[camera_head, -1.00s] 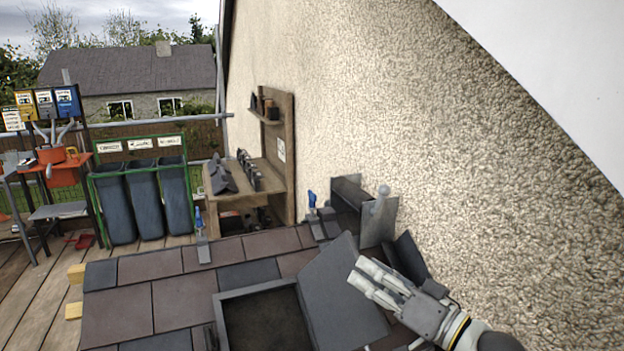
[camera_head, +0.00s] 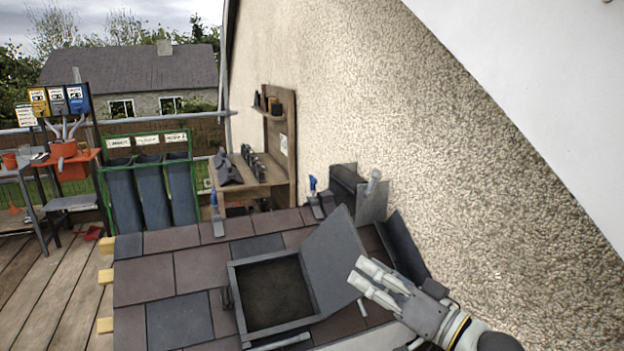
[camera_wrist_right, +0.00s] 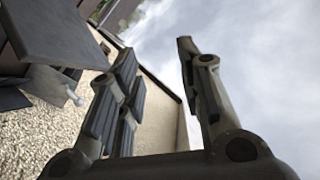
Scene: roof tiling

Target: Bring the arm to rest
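My right gripper (camera_head: 362,284) reaches in from the lower right of the head view, beside the right edge of the raised grey lid of the roof hatch (camera_head: 232,300). In the head view its fingers overlap or lie close to the lid (camera_head: 335,258); I cannot tell whether they touch. In the right wrist view the two fingers (camera_wrist_right: 158,85) stand apart with only sky and wall between them, so the gripper is open and empty. My left gripper is not in view.
The slate roof (camera_head: 180,317) spreads around the hatch. The rough wall (camera_head: 470,190) runs close along the right. Blue-handled tools (camera_head: 313,187) stand at the roof's upper edge. Green-framed bins (camera_head: 150,190) and a wooden bench (camera_head: 262,172) stand beyond. Wooden decking (camera_head: 50,290) lies open at left.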

